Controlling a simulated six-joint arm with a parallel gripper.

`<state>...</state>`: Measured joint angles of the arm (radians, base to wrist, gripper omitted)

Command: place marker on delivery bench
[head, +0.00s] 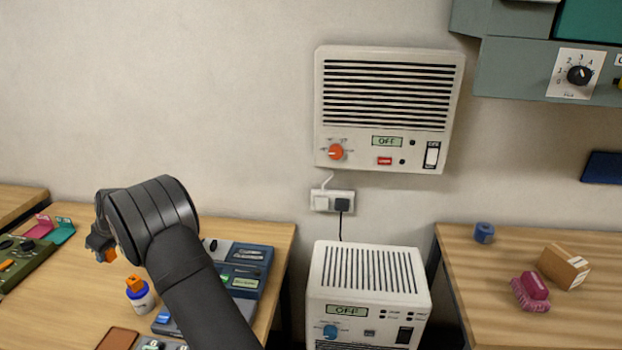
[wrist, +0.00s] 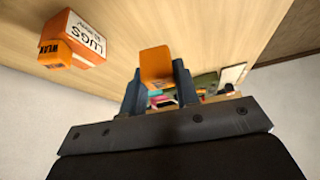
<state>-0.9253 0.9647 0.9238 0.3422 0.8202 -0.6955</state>
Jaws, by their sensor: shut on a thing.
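My gripper (head: 103,246) is at the left, above the left wooden bench (head: 75,290). It is shut on a small orange thing (head: 110,255). In the wrist view that orange thing (wrist: 156,64) has a flat, rounded face and sits between the two blue-grey fingers (wrist: 158,90); it may be the marker, but its full shape is hidden. A second wooden bench (head: 470,290) stands at the right. No label shows which bench is the delivery bench.
The right bench holds a blue roll (head: 484,232), a cardboard box (head: 564,267) and a pink thing (head: 532,290). A white unit (head: 368,275) stands between the benches.

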